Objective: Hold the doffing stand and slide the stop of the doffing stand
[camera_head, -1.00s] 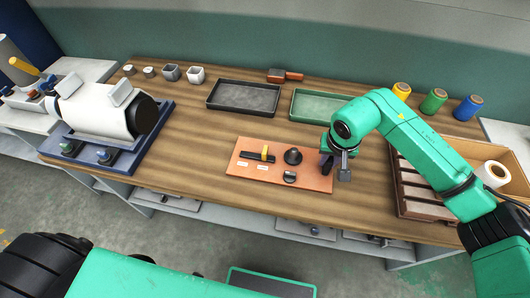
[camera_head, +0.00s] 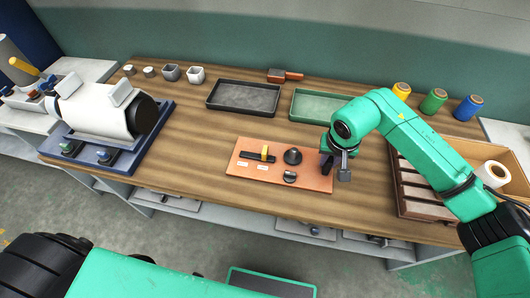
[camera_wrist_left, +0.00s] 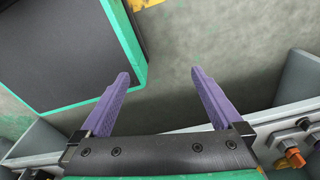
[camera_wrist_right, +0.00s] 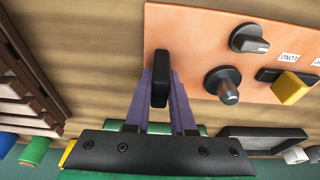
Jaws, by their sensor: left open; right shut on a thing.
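The doffing stand (camera_head: 265,183) is an orange panel on the table. It carries a black slotted bar (camera_head: 252,156) with a yellow stop (camera_head: 265,153) towards the bar's right end, and dark knobs to the right. The yellow stop also shows in the right wrist view (camera_wrist_right: 291,88). My right gripper (camera_head: 330,165) is at the panel's right edge. In the right wrist view its purple fingers are shut on a black upright handle (camera_wrist_right: 160,88) of the stand. My left gripper (camera_wrist_left: 160,76) is open and empty above the floor, away from the stand; the head view does not show its fingers.
A black tray (camera_head: 244,110) and a green tray (camera_head: 300,120) lie behind the stand. A wooden crate (camera_head: 490,150) is at the right. A white machine on a blue base (camera_head: 120,172) stands at the left. The table left of the stand is clear.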

